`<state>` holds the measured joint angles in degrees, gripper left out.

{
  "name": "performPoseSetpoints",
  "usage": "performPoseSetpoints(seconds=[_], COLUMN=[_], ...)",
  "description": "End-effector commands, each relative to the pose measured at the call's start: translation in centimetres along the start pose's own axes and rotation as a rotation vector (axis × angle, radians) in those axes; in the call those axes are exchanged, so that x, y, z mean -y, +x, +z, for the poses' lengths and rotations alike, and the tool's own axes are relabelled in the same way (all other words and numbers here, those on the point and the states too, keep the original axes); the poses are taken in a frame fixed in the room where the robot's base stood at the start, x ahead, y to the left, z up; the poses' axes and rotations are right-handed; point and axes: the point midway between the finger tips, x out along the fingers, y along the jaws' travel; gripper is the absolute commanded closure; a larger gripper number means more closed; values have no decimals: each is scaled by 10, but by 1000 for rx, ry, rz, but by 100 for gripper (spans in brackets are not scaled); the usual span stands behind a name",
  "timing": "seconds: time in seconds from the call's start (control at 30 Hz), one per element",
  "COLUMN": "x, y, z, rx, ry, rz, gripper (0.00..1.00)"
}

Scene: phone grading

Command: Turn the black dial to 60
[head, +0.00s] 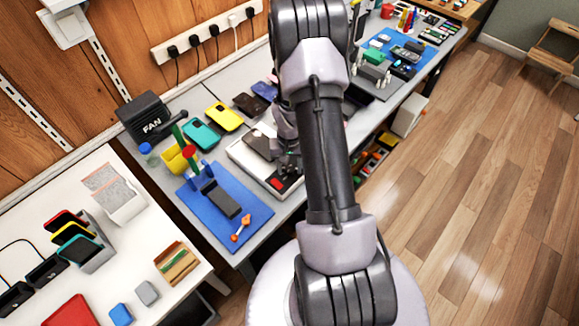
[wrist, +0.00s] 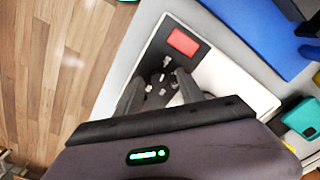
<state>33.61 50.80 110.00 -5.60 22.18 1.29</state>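A white station (head: 262,178) with a dark panel lies under my gripper, and its pale edge also shows in the wrist view (wrist: 222,72). The dark panel (wrist: 196,62) carries a red rectangle (wrist: 183,41) and several small silvery marks. I cannot pick out the black dial clearly; a dark shape among the marks, between the fingers, may be it. My gripper (wrist: 161,76) points down at this panel with its two dark fingers apart. Whether the fingers touch anything I cannot tell. In the head view my arm hides part of the station and most of my gripper (head: 288,163).
A black FAN box (head: 143,115) stands at the back left. A blue mat (head: 232,190) with a dark phone and tools lies left of the station. Teal (head: 200,135) and yellow (head: 223,117) phones lie behind. Wooden floor (head: 470,190) is clear at right.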

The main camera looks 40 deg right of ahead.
Motion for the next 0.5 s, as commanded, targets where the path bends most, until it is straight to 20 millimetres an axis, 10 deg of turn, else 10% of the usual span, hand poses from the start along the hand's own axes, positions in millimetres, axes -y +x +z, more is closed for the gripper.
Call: performPoseSetpoints(seconds=[0.2, 0.5], x=[0, 0], y=[0, 0], z=[0, 0], rx=[0, 0], ry=[0, 22], rz=[0, 0], gripper=[100, 100])
